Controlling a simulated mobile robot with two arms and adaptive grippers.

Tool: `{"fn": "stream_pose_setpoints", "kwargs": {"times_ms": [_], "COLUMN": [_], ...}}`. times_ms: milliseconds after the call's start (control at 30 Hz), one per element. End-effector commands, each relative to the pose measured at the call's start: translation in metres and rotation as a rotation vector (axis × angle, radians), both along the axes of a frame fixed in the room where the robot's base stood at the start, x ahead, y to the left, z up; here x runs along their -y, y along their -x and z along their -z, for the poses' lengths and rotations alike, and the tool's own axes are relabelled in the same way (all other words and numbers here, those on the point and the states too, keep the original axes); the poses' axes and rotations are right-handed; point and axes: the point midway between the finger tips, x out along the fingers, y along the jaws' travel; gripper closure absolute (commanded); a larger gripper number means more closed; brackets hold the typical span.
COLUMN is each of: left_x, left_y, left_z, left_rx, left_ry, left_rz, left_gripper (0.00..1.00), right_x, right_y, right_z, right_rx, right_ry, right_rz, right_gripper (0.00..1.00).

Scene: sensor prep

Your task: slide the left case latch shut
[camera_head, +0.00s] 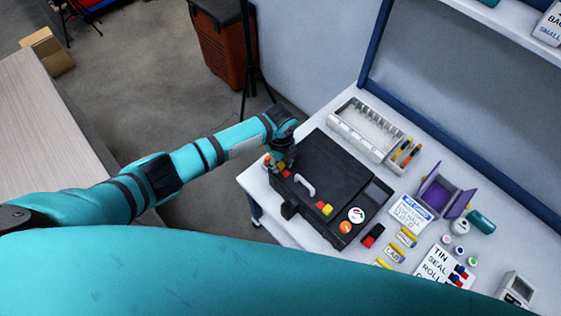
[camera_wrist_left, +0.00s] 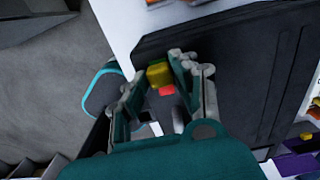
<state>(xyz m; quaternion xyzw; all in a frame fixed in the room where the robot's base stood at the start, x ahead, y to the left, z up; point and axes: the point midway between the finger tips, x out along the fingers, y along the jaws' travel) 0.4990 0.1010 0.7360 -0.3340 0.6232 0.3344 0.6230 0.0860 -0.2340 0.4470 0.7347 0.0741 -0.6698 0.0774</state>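The black case (camera_head: 335,172) lies closed on the white table, with a pale handle (camera_head: 305,186) on its front side. Its left latch, a red and yellow piece (camera_head: 286,173), is at the case's left end, partly hidden under my left gripper (camera_head: 283,160). In the left wrist view the latch's yellow block (camera_wrist_left: 158,74) and red part (camera_wrist_left: 167,90) show between the two fingers of my left gripper (camera_wrist_left: 158,78). The fingers are apart; I cannot tell whether they touch the block. The right latch (camera_head: 324,209) is red and yellow and uncovered. My right gripper is out of view.
A pale bin (camera_head: 368,128) stands behind the case. Right of the case are a white card (camera_head: 410,213), a purple open box (camera_head: 443,194), yellow-labelled items (camera_head: 406,237) and small jars (camera_head: 460,227). A blue-framed wall bounds the table's back.

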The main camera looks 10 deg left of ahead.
Motion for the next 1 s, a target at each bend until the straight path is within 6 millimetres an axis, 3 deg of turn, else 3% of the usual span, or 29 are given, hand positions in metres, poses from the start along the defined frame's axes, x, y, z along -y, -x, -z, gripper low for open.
{"fn": "stream_pose_setpoints", "kwargs": {"times_ms": [33,200,500,733,967,1000], "left_x": [0.000,0.000,0.001,0.022,0.023,0.024], "left_y": [0.000,0.000,0.001,0.015,0.015,0.015], "left_z": [0.000,0.000,-0.001,-0.002,0.000,0.000], "left_rx": [0.000,0.000,-0.001,-0.002,-0.002,-0.003], "left_ry": [0.000,0.000,-0.001,0.001,0.003,0.004], "left_rz": [0.000,0.000,0.000,0.000,0.000,0.001], "left_gripper": [0.81,1.00,1.00,1.00,1.00,0.72], "right_x": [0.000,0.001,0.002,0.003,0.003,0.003], "right_y": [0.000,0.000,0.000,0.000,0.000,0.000], "right_z": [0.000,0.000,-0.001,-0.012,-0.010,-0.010], "right_rx": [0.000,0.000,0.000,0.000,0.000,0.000], "right_ry": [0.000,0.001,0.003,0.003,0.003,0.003], "right_rz": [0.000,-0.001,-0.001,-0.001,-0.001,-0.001], "right_gripper": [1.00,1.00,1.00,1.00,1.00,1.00]}}
